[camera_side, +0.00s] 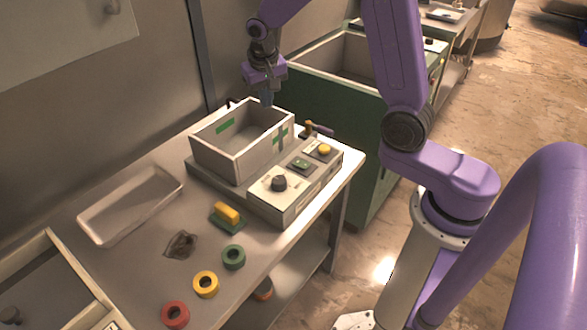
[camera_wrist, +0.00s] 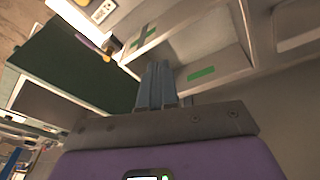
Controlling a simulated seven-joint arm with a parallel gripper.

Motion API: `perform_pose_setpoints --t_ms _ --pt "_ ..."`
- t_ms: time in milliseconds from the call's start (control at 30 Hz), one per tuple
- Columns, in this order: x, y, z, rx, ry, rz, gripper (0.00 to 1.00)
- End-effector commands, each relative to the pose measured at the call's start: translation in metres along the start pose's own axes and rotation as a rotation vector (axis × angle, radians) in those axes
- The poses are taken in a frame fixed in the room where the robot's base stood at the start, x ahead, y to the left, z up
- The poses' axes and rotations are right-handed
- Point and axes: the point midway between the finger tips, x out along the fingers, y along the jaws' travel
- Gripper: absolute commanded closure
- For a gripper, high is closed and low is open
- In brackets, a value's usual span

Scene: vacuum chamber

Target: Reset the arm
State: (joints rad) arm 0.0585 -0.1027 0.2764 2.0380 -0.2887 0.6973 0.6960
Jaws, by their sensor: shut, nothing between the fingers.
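My gripper (camera_side: 267,98) hangs above the back right corner of the open white chamber box (camera_side: 212,157) in the side view. Its blue-grey fingers are together with nothing between them. The wrist view shows the shut fingers (camera_wrist: 157,72) in front of the box wall (camera_wrist: 214,73), which bears green marks. The box is open at the top and looks empty in the part that shows. I cannot tell whether the fingertips are just above the rim or slightly inside it.
A control panel (camera_side: 290,199) with a black knob and yellow button fronts the box. A pale tray (camera_side: 128,212), a yellow-and-green block (camera_side: 227,217), a dark crumpled piece (camera_side: 181,245) and green (camera_side: 233,257), yellow (camera_side: 206,284) and red (camera_side: 175,314) rings lie on the table.

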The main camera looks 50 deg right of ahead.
Motion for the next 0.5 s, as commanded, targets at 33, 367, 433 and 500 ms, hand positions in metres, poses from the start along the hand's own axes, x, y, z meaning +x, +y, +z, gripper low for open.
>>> perform_pose_setpoints --t_ms 33,367,433,500 --pt "-0.006 -0.006 0.008 -0.053 -0.001 -0.011 1.0" --pt "-0.038 -0.028 0.074 -0.399 -0.019 -0.076 1.0" --pt "-0.044 -0.029 0.089 -0.472 -0.024 -0.089 1.0" --pt "-0.05 -0.028 0.105 -0.547 -0.027 -0.103 1.0"
